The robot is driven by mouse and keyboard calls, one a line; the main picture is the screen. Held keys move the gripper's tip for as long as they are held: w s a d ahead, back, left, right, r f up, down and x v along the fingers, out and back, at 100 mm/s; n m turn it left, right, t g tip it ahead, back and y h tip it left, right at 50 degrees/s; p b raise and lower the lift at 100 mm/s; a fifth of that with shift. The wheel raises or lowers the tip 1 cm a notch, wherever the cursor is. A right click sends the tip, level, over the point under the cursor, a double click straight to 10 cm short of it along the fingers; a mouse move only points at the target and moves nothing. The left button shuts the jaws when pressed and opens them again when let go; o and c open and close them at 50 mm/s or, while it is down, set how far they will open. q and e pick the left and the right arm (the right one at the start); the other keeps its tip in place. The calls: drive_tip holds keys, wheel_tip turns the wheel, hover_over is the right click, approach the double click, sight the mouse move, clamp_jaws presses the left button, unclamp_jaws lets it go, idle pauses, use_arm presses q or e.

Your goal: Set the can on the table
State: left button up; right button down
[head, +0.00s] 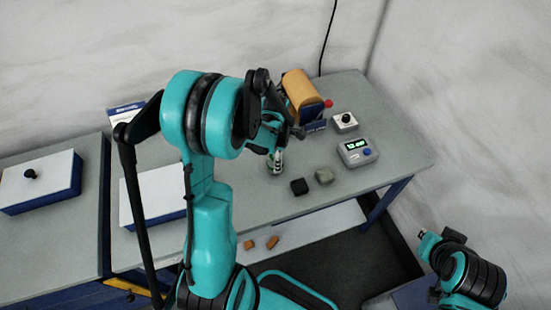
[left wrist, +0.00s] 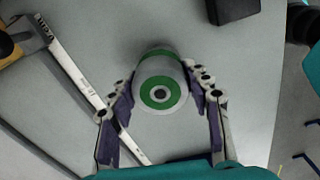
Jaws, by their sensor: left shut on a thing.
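The can (left wrist: 160,88) is a short white and green cylinder. In the left wrist view its ringed end faces the camera. My left gripper (left wrist: 161,97) is shut on it, with one finger along each side. In the head view the can (head: 277,164) shows below my left gripper (head: 277,148), over the grey table (head: 235,200). The forearm and wrist hide part of the area around it. I cannot tell whether its base touches the table.
A black block (head: 299,187) and a grey-green block (head: 324,176) lie right of the can. A display box (head: 357,152), a knob box (head: 344,121) and an orange roll (head: 300,88) stand farther right and back. A metal strip tool (left wrist: 85,85) lies left of the can.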

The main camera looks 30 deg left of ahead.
use_arm(q)
drive_tip(key=o, duration=1.3)
drive_tip(key=shift+f, duration=0.15)
drive_tip(key=shift+r, duration=0.2)
wheel_tip(320, 180, up, 11)
drive_tip(key=p, duration=0.3)
drive_tip(key=shift+f, duration=0.15)
drive_tip(key=s+d+r+m+t, duration=0.2)
drive_tip(key=s+d+r+m, duration=0.1)
drive_tip(key=m, duration=0.5)
drive_tip(key=s+d+r+m+t, duration=0.2)
drive_tip(key=s+d+r+m, duration=0.1)
drive_tip(key=m, duration=0.6)
drive_tip(key=s+d+r+m+t, duration=0.3)
drive_tip(key=s+d+m, duration=0.2)
drive_tip(key=m, duration=0.4)
drive_tip(key=shift+s+r, duration=0.15)
drive_tip(key=shift+r, duration=0.15)
